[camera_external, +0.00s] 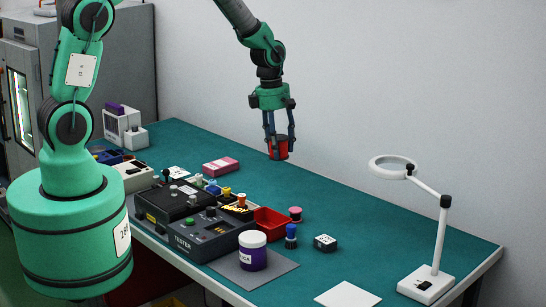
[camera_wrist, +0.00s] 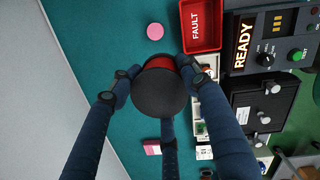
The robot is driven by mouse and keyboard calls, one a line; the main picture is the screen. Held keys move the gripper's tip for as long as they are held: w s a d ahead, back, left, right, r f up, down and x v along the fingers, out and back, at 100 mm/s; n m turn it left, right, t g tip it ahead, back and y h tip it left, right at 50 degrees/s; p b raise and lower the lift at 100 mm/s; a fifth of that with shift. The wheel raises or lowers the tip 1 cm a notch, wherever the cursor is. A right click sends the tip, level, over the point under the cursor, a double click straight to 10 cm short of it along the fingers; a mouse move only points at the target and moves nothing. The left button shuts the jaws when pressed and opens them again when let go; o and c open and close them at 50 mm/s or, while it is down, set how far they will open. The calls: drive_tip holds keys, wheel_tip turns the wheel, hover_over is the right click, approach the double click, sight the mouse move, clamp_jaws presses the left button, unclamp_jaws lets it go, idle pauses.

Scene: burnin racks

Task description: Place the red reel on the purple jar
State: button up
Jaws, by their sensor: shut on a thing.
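My gripper (camera_external: 279,138) is shut on the red reel (camera_external: 278,152) and holds it in the air above the green table. In the wrist view the reel (camera_wrist: 160,92) shows a dark round face with a red side, between the fingers of my gripper (camera_wrist: 158,84). The purple jar (camera_external: 253,257) has a white lid and a white label. It stands upright on a grey mat near the table's front edge, below and a little left of the reel in the external view. The jar is not seen in the wrist view.
A red tray (camera_external: 272,222) marked FAULT lies beside the tester (camera_external: 215,236). A pink-topped piece (camera_external: 295,212), a blue-capped bottle (camera_external: 291,232) and a small dark box (camera_external: 325,243) stand right of it. A magnifier lamp (camera_external: 428,278) stands at right. The back of the table is clear.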

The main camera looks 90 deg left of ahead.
drive_tip(key=s+d+p, duration=0.1)
drive_tip(key=s+d, duration=0.3)
drive_tip(key=d, duration=0.6)
drive_tip(key=s+d+p, duration=0.1)
drive_tip(key=s+d, duration=0.4)
drive_tip(key=d, duration=0.5)
drive_tip(key=s+d+m+p, duration=0.1)
drive_tip(key=s+d, duration=1)
drive_tip(key=s, duration=0.2)
drive_tip(key=shift+s+d+f, duration=0.1)
drive_tip(key=shift+d+f, duration=0.05)
drive_tip(key=shift+f, duration=2.4)
drive_tip(key=p, duration=0.3)
hover_over(253, 236)
drive_tip(key=shift+f, duration=0.75)
